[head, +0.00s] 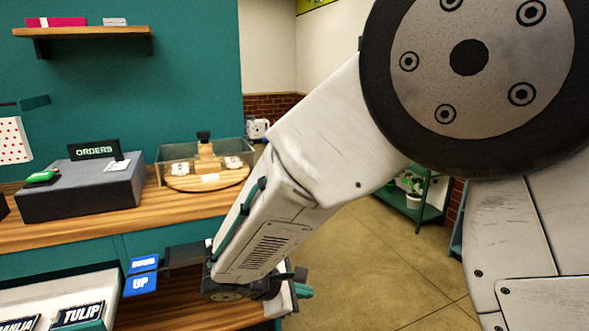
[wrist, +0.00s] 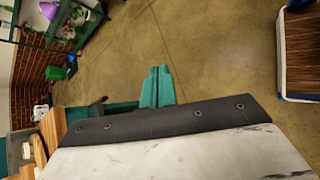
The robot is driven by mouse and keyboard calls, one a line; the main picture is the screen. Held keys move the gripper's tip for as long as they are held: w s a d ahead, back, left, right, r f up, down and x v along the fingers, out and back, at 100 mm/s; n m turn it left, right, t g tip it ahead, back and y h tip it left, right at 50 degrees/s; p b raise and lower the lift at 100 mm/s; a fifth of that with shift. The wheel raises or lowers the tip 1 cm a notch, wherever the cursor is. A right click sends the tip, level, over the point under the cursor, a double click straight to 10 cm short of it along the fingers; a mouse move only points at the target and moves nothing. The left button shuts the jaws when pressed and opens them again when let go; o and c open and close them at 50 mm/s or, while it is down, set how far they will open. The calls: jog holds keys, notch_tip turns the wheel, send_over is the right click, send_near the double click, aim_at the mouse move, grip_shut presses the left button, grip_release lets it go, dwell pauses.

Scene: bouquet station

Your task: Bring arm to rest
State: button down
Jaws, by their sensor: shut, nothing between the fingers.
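My arm crosses the right half of the head view, bent down toward the lower middle. My gripper shows there as teal fingertips (head: 304,291) at the end of the arm, partly hidden behind the wrist. In the wrist view my gripper (wrist: 158,84) shows two teal fingers side by side and touching, with nothing between them. Bare floor lies beyond the fingers in that view.
A wooden counter (head: 60,231) holds a grey box with an ORDERS sign (head: 94,149) and a glass case (head: 176,153). UP sign (head: 141,284) and TULIP label (head: 78,314) are near the arm. A green plant shelf (head: 415,208) stands behind. Open floor (head: 385,265) lies right.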

jog(key=s+d+r+m+g+y, duration=0.1)
jog(key=s+d+r+m+y, duration=0.1)
jog(key=s+d+r+m, duration=0.3)
jog(key=s+d+r+m+g+y, duration=0.2)
jog(key=s+d+r+m, duration=0.3)
jog(key=s+d, duration=0.5)
jog(key=s+d+r+m+g+y, duration=0.1)
jog(key=s+d+r+m+y, duration=0.3)
jog(key=s+d+m, duration=0.4)
jog(key=shift+s+d+r, duration=0.25)
jog(key=shift+d+r, duration=0.6)
jog(key=shift+d, duration=0.1)
